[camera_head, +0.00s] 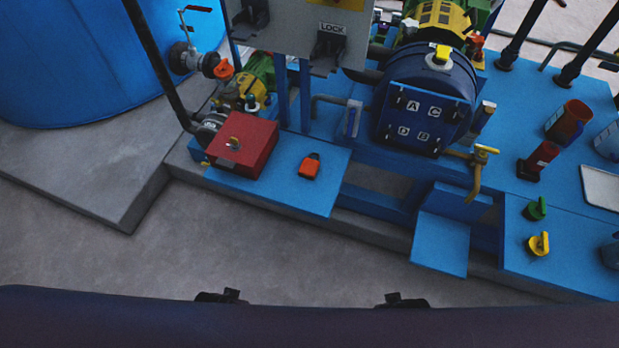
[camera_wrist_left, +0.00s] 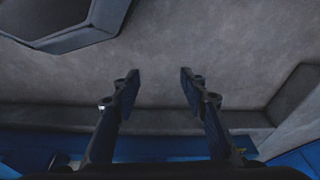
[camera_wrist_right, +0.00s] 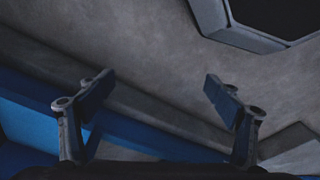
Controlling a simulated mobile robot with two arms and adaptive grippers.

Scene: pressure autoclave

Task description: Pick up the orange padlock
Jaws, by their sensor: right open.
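The orange padlock (camera_head: 310,166), with a dark end, lies on a blue platform (camera_head: 322,201), just right of a red box (camera_head: 242,147). It does not show in either wrist view. My left gripper (camera_wrist_left: 155,78) is open and empty in the left wrist view, with grey floor behind its fingers. My right gripper (camera_wrist_right: 160,85) is open and empty in the right wrist view, with grey floor and a blue edge behind it. Neither gripper can be made out in the head view, so both are apart from the padlock.
A dark blue autoclave vessel (camera_head: 424,100) stands behind and right of the padlock. A yellow valve handle (camera_head: 483,163) sticks out beside it. A panel marked LOCK (camera_head: 333,28) stands above. Green (camera_head: 536,209) and yellow (camera_head: 539,244) pieces sit on the right platform. Grey floor (camera_head: 250,250) in front is clear.

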